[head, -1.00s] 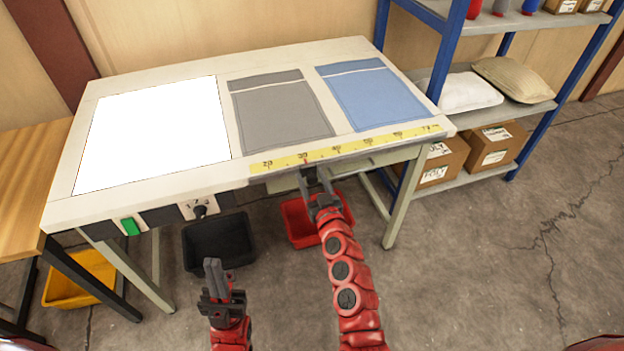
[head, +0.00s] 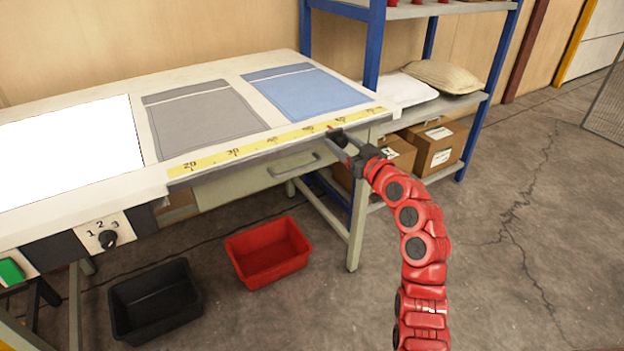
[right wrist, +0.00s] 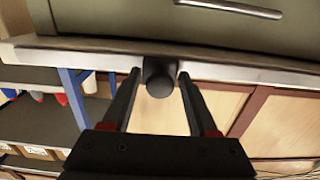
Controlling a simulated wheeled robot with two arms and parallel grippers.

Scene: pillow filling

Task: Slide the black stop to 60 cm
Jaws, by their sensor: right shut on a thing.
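The black stop (head: 338,138) sits on the front edge of the table, below the yellow ruler (head: 254,146). Its small red mark shows between the 50 and the 60, closer to the 60. My right gripper (head: 344,147) is shut on the stop from the front. In the right wrist view the stop's round black knob (right wrist: 159,78) is between the two fingers of my right gripper (right wrist: 159,82). The fingers partly hide the stop in the head view. My left gripper is out of view.
A grey pillowcase (head: 203,118) and a blue one (head: 306,91) lie behind the ruler. A drawer handle (head: 293,165) is under the edge. A red bin (head: 268,253) and a black bin (head: 155,303) stand on the floor. A blue-post shelf (head: 374,50) is just right of the table.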

